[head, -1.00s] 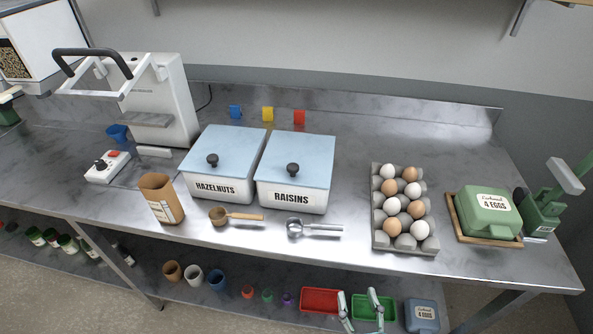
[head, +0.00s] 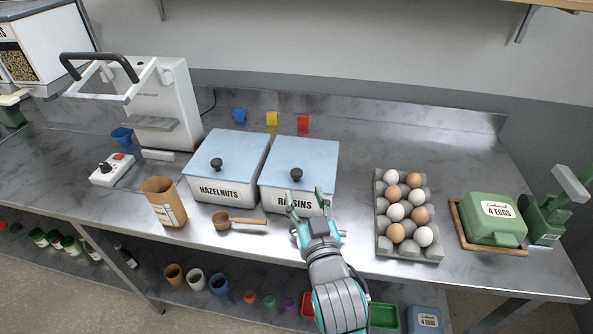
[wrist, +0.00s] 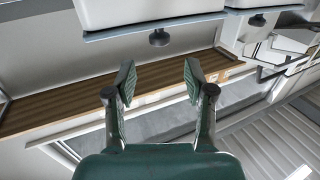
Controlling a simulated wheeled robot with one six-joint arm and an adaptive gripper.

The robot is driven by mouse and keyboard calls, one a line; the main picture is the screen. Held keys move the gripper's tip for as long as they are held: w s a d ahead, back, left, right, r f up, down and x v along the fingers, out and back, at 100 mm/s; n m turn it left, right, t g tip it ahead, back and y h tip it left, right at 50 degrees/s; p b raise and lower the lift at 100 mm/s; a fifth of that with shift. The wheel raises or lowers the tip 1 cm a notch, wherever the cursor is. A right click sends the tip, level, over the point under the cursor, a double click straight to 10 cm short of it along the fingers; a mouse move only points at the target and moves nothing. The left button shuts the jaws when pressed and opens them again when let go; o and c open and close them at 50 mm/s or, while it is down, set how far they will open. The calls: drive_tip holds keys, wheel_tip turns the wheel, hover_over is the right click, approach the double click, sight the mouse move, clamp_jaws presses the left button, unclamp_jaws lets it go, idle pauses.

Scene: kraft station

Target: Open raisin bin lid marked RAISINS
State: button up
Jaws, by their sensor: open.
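The raisin bin (head: 272,198) is a white box marked RAISINS with a flat pale blue lid (head: 318,160) and a dark round knob (head: 297,173). The lid is shut. My gripper (head: 306,202) is open and empty in front of the bin, its fingers pointing toward it and covering part of the label. In the wrist view, which looks upside down, the open fingers (wrist: 160,82) stand apart, with the knob (wrist: 159,38) ahead of the gap, clear of both fingers.
The hazelnut bin (head: 222,188), also lidded, stands close on the left. A wooden-handled scoop (head: 240,221) lies in front. A metal scoop is mostly hidden behind my gripper. An egg tray (head: 385,243) stands to the right. A wall shelf (wrist: 60,105) shows in the wrist view.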

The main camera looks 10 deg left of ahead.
sight(298, 175)
drive_tip(key=x, duration=0.9)
drive_tip(key=shift+w, duration=0.1)
clamp_jaws()
